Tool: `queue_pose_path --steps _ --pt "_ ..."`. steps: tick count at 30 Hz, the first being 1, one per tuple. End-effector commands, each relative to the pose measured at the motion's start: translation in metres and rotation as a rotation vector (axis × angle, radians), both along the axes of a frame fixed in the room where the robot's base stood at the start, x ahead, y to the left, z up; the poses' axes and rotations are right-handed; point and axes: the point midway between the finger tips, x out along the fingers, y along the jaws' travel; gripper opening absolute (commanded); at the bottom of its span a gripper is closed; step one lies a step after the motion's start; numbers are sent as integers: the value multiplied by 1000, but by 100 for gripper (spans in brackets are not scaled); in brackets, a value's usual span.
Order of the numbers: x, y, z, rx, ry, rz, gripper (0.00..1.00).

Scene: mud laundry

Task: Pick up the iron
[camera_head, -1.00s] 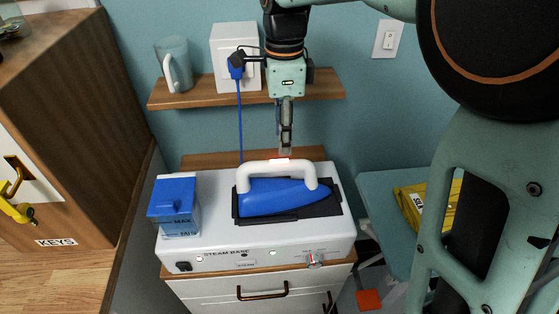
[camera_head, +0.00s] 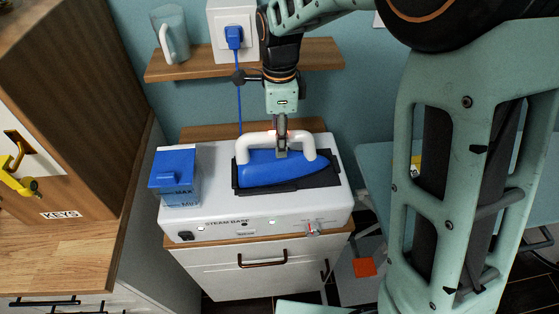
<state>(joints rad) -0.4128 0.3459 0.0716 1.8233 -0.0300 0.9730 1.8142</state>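The iron (camera_head: 275,169) has a blue body and a white handle. It rests on a dark pad on top of the white steam base (camera_head: 206,222), with its tip towards the right. My gripper (camera_head: 282,153) points down at the middle of the handle, and its fingers overlap the handle bar in the picture. One finger shows in front of the bar; the far side is hidden, so I cannot tell whether the fingers are closed on it.
A blue-lidded water tank (camera_head: 175,178) stands on the left of the steam base. A blue cord hangs behind the base. A wooden cabinet (camera_head: 75,90) stands at left.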

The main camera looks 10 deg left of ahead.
Motion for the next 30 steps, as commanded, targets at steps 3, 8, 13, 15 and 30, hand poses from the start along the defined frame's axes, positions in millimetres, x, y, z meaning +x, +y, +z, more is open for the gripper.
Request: queue_pose_path --steps 3,8,13,15,30 --pt "0 0 0 0 0 0 40" --pt "0 0 -1 0 0 0 40" --pt "0 0 -3 0 0 0 40" --pt "0 0 -4 0 0 0 40" --pt "0 0 -5 0 0 0 23"
